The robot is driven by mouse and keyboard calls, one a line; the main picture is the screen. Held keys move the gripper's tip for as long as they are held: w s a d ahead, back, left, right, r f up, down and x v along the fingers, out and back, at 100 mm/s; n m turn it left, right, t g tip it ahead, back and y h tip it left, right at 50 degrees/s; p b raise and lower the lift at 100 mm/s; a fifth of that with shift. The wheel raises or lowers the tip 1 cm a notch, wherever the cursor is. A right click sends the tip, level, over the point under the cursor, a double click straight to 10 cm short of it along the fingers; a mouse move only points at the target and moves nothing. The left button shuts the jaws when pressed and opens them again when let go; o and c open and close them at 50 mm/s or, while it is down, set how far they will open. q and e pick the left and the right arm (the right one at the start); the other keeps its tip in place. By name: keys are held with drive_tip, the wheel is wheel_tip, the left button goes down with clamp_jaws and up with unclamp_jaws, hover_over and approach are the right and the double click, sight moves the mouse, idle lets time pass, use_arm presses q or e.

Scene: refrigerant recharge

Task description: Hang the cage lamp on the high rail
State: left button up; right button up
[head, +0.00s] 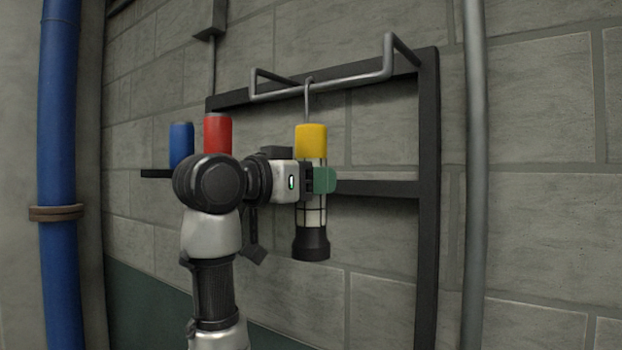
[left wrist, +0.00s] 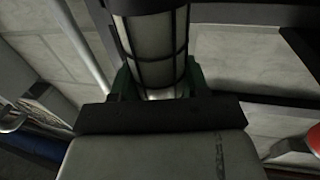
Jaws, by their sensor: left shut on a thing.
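The cage lamp (head: 311,215) is upright, with a yellow top, a caged pale tube and a black bottom end. My left gripper (head: 322,181) is shut on its middle; a green finger shows against the cage. In the left wrist view the lamp's caged tube (left wrist: 155,45) stands between the green fingers (left wrist: 156,82). The lamp's metal hook (head: 309,98) reaches up to the high rail (head: 335,83), a grey bar on a dark frame. The hook's top overlaps the rail in the picture; I cannot tell whether it bears on it. My right gripper is not in view.
A red can (head: 217,134) and a blue can (head: 181,145) stand at the left, by a dark shelf (head: 156,173). The dark frame (head: 428,200) is before a block wall. A grey pipe (head: 475,180) runs at the right, a blue pipe (head: 60,130) at the far left.

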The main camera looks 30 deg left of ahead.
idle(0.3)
use_arm(q)
drive_tip(key=o, duration=1.2)
drive_tip(key=shift+f, duration=0.1)
drive_tip(key=shift+o, duration=0.2)
drive_tip(key=shift+s, duration=0.1)
drive_tip(key=shift+s+a+b, duration=0.1)
drive_tip(key=shift+s+b, duration=0.15)
drive_tip(key=shift+b, duration=0.05)
drive_tip(key=b+v, duration=0.4)
drive_tip(key=v, duration=0.6)
drive_tip(key=shift+b, duration=0.35)
drive_tip(key=shift+s, duration=0.1)
